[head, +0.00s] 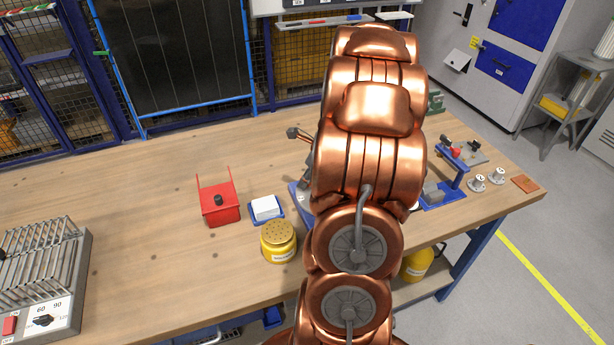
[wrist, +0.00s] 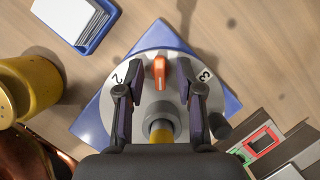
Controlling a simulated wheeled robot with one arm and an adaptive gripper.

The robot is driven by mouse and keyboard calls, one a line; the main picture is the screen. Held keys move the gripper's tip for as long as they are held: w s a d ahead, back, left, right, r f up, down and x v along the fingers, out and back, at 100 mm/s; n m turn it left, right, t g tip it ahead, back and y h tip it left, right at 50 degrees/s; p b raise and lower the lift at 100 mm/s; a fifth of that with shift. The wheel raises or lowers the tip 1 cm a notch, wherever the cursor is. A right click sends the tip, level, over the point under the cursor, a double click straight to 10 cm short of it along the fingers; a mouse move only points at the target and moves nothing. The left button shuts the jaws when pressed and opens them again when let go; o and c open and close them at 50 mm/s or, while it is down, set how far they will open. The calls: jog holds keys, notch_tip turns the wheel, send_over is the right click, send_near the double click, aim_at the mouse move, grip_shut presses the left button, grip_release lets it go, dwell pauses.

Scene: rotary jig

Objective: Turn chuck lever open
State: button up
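The rotary jig shows in the wrist view as a light grey round dial (wrist: 150,62) with the numbers 2 and 3, on a blue base plate (wrist: 92,122). A short orange lever (wrist: 159,67) stands on the dial, taken as the chuck lever. My gripper (wrist: 158,78) is open, with one finger on each side of the lever and visible gaps between. A grey round part with a yellow piece (wrist: 161,128) sits nearer the palm.
A yellow pot (head: 279,241), a blue tray with white cards (head: 265,208) and a red holder (head: 220,207) stand left of the jig. A blue fixture (head: 441,194) stands to its right.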

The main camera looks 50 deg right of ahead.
jog(key=shift+c, duration=0.3)
grip_shut()
jog(key=shift+n, duration=0.4)
jog(key=n, duration=0.1)
jog(key=n+y+b, duration=0.1)
jog(key=shift+w+d+f+n+g, duration=0.1)
jog(key=shift+d+f+n+g, duration=0.05)
jog(key=shift+n+g, duration=0.2)
jog(key=n+b, duration=0.1)
jog(key=n, duration=0.1)
jog(key=n+g+y+b, duration=0.1)
jog(key=n+b, duration=0.1)
jog(key=n, duration=0.1)
jog(key=shift+w+n+y, duration=0.1)
jog(key=shift+n+y, duration=0.2)
jog(key=shift+n, duration=0.05)
jog(key=n+g+b, duration=0.1)
jog(key=n, duration=0.1)
jog(key=n+g+b, duration=0.1)
jog(key=n+b, duration=0.1)
jog(key=n, duration=0.1)
jog(key=shift+w+f+y, duration=0.1)
jog(key=shift+w+y, duration=0.05)
jog(key=shift+y, duration=0.15)
jog(key=shift+r+n+g+b, duration=0.2)
jog(key=shift+n+g+b, duration=0.75)
jog(key=shift+n, duration=0.95)
